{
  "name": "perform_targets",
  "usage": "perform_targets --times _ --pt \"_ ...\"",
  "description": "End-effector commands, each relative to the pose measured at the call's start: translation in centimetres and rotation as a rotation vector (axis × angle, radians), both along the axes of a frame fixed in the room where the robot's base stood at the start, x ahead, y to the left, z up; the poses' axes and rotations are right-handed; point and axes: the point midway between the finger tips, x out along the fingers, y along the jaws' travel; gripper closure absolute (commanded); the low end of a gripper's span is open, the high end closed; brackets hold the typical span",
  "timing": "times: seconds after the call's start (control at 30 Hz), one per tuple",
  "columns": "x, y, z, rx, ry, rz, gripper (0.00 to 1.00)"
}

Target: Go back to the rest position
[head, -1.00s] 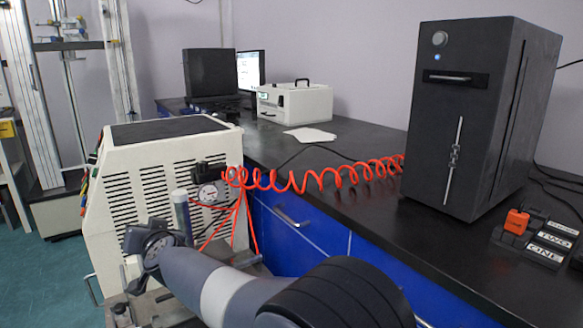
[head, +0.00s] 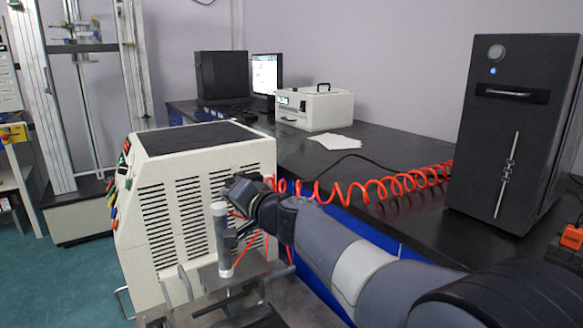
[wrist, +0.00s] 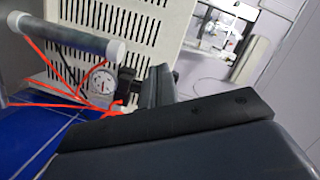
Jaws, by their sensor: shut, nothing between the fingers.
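My gripper (wrist: 158,84) shows in the wrist view as two dark fingers close together, shut and empty. Its dark body fills the lower part of that view. In the head view my arm reaches from the lower right to the front of the white vented machine (head: 207,207); the fingertips are not clear there. The machine's slotted side also shows in the wrist view, behind the fingers. A grey tube with white ends (head: 222,242) stands upright beside my wrist in the head view. It also shows at the upper left of the wrist view.
A black bench (head: 400,152) with blue drawers runs along the wall. A tall black cabinet (head: 500,140) and an orange block (head: 571,237) stand at its right. A red coiled hose (head: 385,188) crosses the bench. A round gauge (wrist: 97,85) sits near the fingers. Teal floor is open at left.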

Motion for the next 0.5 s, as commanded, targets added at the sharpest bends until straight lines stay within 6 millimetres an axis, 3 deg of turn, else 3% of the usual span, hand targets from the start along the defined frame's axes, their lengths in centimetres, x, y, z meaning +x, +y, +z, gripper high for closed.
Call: perform_targets --times 0.13,0.5 --pt "0.7 -1.6 1.3 0.054 0.038 -0.002 1.0" --pt "2.4 -4.1 2.4 0.166 0.114 -0.002 1.0"
